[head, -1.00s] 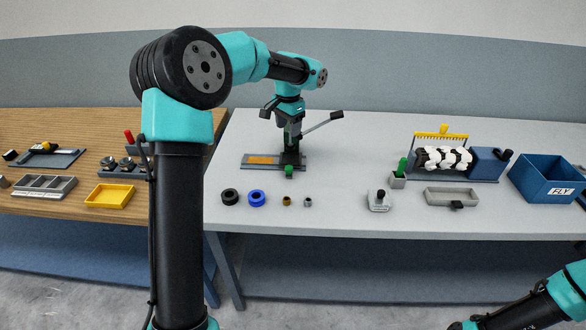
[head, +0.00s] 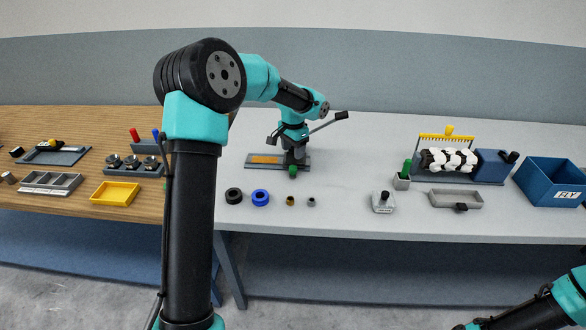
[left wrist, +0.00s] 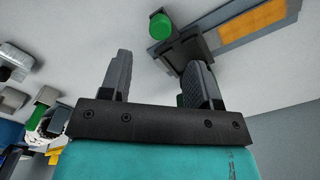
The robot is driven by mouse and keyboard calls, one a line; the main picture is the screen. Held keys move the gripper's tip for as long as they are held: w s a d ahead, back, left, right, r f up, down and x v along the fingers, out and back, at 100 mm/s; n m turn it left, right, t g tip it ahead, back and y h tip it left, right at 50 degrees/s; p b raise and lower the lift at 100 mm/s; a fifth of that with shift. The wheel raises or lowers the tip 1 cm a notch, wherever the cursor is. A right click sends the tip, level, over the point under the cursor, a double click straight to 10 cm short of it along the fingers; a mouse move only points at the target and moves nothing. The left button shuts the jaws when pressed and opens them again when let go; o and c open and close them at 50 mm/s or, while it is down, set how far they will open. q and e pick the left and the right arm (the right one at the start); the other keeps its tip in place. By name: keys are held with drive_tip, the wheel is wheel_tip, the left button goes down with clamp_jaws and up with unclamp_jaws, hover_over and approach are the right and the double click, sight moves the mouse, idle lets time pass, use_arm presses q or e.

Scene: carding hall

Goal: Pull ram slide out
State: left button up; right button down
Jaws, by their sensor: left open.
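The ram slide fixture shows as a grey base plate (head: 255,166) with an orange strip (head: 265,160) on it. At its right end is a dark block, with a green knob (head: 293,171) at the near side. My left gripper (head: 286,147) is over the right part of the fixture, partly covering it. In the left wrist view the left gripper (left wrist: 159,78) is open, with nothing between its fingers. The green knob (left wrist: 161,26) and dark block (left wrist: 184,50) lie beyond the fingertips, the right finger overlapping the block. My right gripper is out of view.
A black-tipped lever (head: 340,115) rises beside my left wrist. Black and blue rings (head: 260,198) and small bushings lie in front. A grey tray (head: 456,199), a yellow-combed machine (head: 446,160) and a blue FLY bin (head: 551,182) stand right. The grey table's middle is clear.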

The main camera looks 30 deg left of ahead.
sight(293, 167)
use_arm(q)
wheel_tip(293, 167, down, 9)
drive_tip(key=shift+r, duration=0.15)
idle(0.4)
clamp_jaws()
idle(0.3)
